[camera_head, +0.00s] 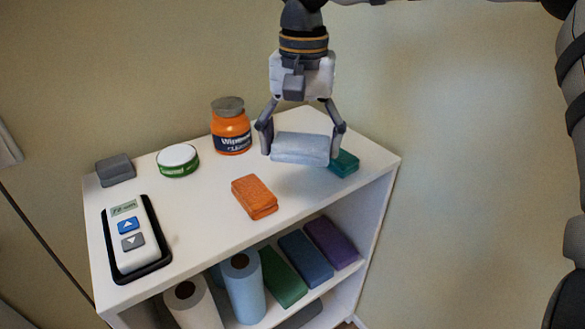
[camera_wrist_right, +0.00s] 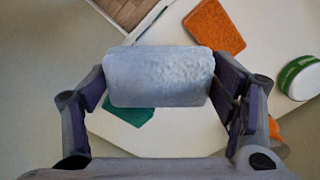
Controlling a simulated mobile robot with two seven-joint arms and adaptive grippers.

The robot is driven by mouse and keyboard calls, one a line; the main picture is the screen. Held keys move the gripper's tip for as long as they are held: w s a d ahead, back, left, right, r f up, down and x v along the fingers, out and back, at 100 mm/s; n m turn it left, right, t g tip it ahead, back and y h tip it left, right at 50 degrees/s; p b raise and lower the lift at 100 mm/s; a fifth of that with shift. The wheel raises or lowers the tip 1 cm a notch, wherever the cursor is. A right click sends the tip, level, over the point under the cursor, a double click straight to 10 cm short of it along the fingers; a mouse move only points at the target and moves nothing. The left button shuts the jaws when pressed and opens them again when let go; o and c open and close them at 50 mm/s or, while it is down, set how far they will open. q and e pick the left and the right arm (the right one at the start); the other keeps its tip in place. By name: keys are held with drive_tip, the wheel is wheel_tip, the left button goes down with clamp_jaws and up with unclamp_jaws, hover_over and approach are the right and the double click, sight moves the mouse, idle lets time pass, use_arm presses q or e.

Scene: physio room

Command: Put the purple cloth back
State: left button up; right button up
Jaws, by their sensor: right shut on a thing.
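A purple cloth (camera_head: 331,243) lies folded on the shelf below the top, at the right end of a row of folded cloths. My right gripper (camera_head: 302,143) is above the back right of the white shelf top (camera_head: 215,215). It is shut on a folded pale blue-grey cloth (camera_head: 300,151), which also shows between the fingers in the right wrist view (camera_wrist_right: 158,76). The held cloth partly hides a teal cloth (camera_head: 344,163) on the top. I cannot tell whether the held cloth touches it. My left gripper is not in view.
An orange cloth (camera_head: 254,196), an orange jar (camera_head: 231,126), a green-and-white tin (camera_head: 178,161), a grey block (camera_head: 115,170) and a white device (camera_head: 132,238) in a black tray stand on top. Blue (camera_head: 305,258) and green (camera_head: 283,278) cloths and rolls (camera_head: 242,288) fill the shelf below.

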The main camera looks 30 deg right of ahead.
hover_over(298, 182)
drive_tip(key=f, duration=0.6)
drive_tip(key=shift+s+a+f+b, duration=0.1)
drive_tip(key=shift+s+f+b, duration=0.15)
drive_tip(key=shift+b, duration=0.15)
drive_tip(key=f, duration=0.2)
drive_tip(key=shift+w+f, duration=0.25)
drive_tip(key=shift+f, duration=0.3)
drive_tip(key=shift+f, duration=0.2)
drive_tip(key=o, duration=1.1)
